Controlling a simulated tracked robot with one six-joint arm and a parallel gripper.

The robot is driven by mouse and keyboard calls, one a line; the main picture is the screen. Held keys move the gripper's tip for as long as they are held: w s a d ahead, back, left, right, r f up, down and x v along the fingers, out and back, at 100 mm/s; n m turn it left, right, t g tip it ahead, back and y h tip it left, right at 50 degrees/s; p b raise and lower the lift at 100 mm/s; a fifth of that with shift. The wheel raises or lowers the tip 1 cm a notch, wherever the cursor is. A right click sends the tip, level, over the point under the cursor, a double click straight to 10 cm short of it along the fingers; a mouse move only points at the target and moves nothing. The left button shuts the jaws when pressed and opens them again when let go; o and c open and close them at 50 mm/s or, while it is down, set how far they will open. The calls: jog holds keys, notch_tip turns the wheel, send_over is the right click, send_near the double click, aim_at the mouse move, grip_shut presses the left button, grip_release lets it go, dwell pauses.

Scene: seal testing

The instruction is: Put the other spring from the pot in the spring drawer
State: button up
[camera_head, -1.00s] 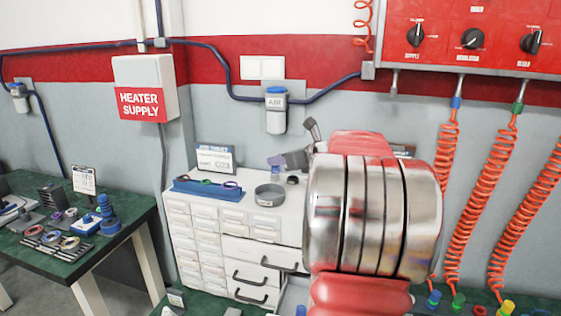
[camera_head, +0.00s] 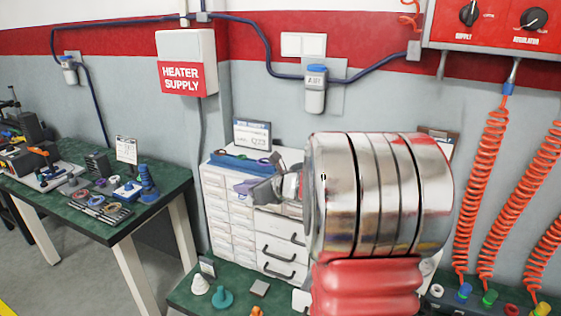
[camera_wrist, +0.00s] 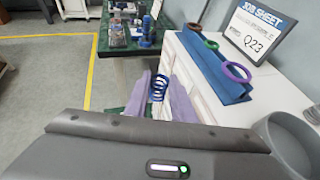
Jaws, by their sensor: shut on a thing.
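My gripper (camera_wrist: 170,100) has purple fingers shut on a blue coil spring (camera_wrist: 159,87), seen in the wrist view. In the head view my gripper (camera_head: 247,188) is in front of the upper part of the white drawer cabinet (camera_head: 284,226); the spring cannot be made out there. The grey round pot (camera_wrist: 292,142) stands on the cabinet top at the right of the wrist view, apart from the gripper; its inside is mostly out of sight. In the head view my arm hides the pot. The visible drawers look shut, and I cannot tell which is the spring drawer.
A blue rack (camera_wrist: 212,68) with coloured rings and a job sheet sign (camera_wrist: 262,28) stand on the cabinet top. A green table (camera_head: 165,178) with small parts is at the left. A lower green bench (camera_head: 190,296) holds cones and blocks before the cabinet.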

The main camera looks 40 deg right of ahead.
jog(key=s+a+f+y, duration=0.1)
jog(key=a+f, duration=0.5)
jog(key=a, duration=0.3)
jog(key=s+a+f+n+y, duration=0.1)
jog(key=s+a+f, duration=0.1)
jog(key=a+f, duration=0.3)
jog(key=a, duration=0.4)
jog(key=shift+s+a+f+n, duration=0.25)
jog(key=shift+f+n, duration=0.05)
jog(key=shift+f, duration=0.05)
jog(key=shift+s, duration=0.1)
